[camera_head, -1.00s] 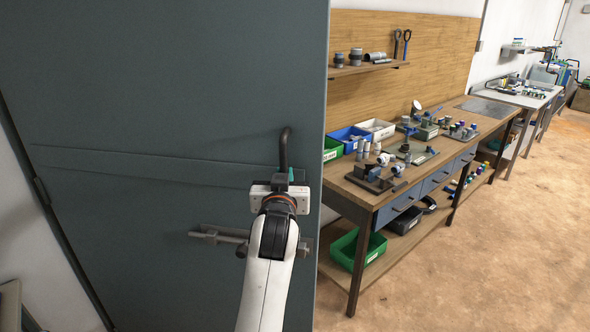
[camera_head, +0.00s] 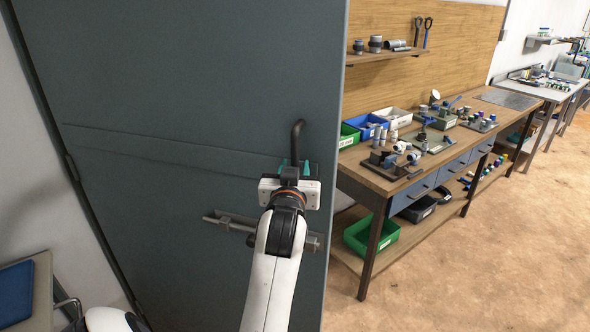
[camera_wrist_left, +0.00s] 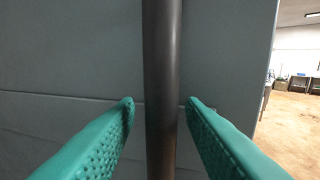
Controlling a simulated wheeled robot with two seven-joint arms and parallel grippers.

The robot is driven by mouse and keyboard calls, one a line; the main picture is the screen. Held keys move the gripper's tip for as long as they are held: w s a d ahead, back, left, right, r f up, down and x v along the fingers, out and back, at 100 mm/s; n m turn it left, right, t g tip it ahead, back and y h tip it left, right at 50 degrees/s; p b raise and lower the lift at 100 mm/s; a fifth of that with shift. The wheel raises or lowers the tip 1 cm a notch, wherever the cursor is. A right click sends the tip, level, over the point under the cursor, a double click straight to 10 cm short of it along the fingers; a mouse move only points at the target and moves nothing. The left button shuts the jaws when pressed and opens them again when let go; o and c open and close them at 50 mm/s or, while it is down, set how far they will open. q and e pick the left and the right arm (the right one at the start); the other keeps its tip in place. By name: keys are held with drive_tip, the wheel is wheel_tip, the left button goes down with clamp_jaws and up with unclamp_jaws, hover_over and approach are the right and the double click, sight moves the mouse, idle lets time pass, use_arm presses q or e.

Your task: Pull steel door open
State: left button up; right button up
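The grey steel door (camera_head: 190,80) fills the left and middle of the head view. Its dark upright bar handle (camera_head: 297,138) is near the right edge. My left gripper (camera_head: 294,168) is at the handle's lower part, with teal fingers. In the left wrist view, the handle bar (camera_wrist_left: 162,60) stands upright between the fingertips of the left gripper (camera_wrist_left: 160,102), with a small gap on each side, so the gripper looks open around it. The lower handle is hidden behind the gripper in the head view. My right gripper is not in view.
A sliding bolt (camera_head: 235,222) sits on the door below the handle. A workbench (camera_head: 400,185) with fittings and bins stands right of the door's edge. A small table (camera_head: 42,290) with a blue item is at lower left. The brown floor (camera_head: 480,270) at right is clear.

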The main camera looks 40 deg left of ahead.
use_arm(q)
drive_tip(key=v, duration=0.7)
drive_tip(key=shift+s+d+p, duration=0.15)
drive_tip(key=shift+s+p, duration=0.1)
drive_tip(key=shift+p, duration=0.1)
